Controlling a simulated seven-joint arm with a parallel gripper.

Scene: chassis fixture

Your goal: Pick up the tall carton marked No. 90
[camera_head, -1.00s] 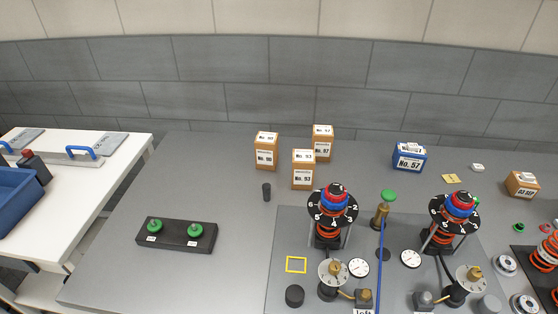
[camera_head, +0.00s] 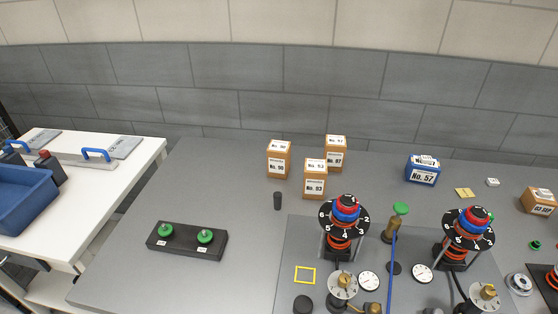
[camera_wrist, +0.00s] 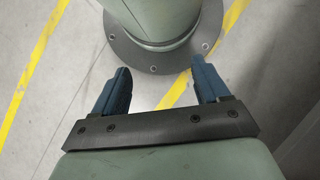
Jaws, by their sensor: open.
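The tall carton marked No. 90 (camera_head: 278,160) is a brown box with white labels on its front and top. It stands upright at the back of the grey table, leftmost of three similar cartons. The carton marked No. 93 (camera_head: 315,180) stands just in front and to its right. A third tall carton (camera_head: 336,154), which looks marked No. 97, stands behind to the right. My gripper (camera_wrist: 160,85) shows only in the wrist view. Its two blue fingers are apart with nothing between them. It is above bare floor and my own base, away from the cartons.
A blue box marked No. 57 (camera_head: 422,170) is to the right. Two dial-topped fixtures (camera_head: 345,225) occupy the front right. A black block with green knobs (camera_head: 187,241) lies at left. The table left of the cartons is clear.

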